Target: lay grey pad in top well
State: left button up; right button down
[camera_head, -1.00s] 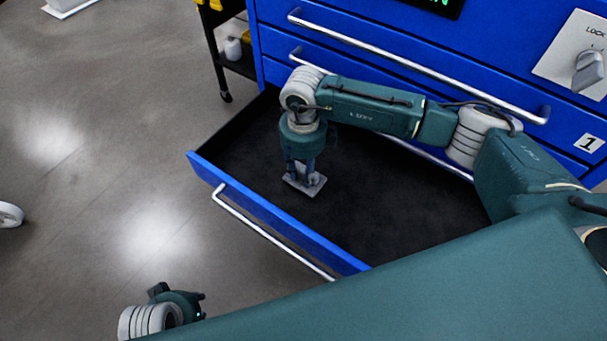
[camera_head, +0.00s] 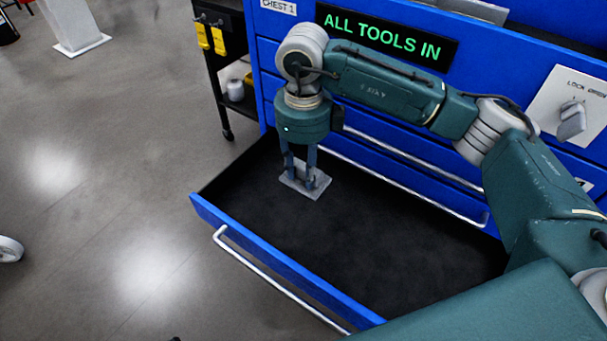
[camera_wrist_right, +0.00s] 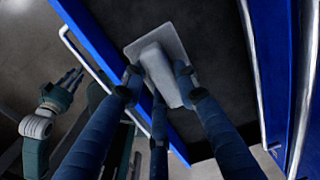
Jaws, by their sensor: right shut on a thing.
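My right gripper (camera_head: 303,178) points down, shut on the grey pad (camera_head: 318,183). The pad is a flat square plate with a raised ridge in its middle, and the fingers clasp the ridge. It appears above the dark floor of the open drawer (camera_head: 350,245); the exact gap is unclear. In the right wrist view the pad (camera_wrist_right: 175,40) sits between the fingers. My left gripper (camera_wrist_right: 68,82) shows small at the left there, empty, its fingers seemingly apart. No well can be clearly made out; the chest top is mostly cut off.
The blue tool chest (camera_head: 285,30) carries a lit sign (camera_head: 385,38) reading "ALL TOOLS IN" and a lock switch (camera_head: 571,120). A grey item (camera_head: 470,10) shows at its top edge. A black cart (camera_head: 222,70) stands left of it.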

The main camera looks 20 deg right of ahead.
jog(key=c, duration=2.1)
grip_release()
grip_shut()
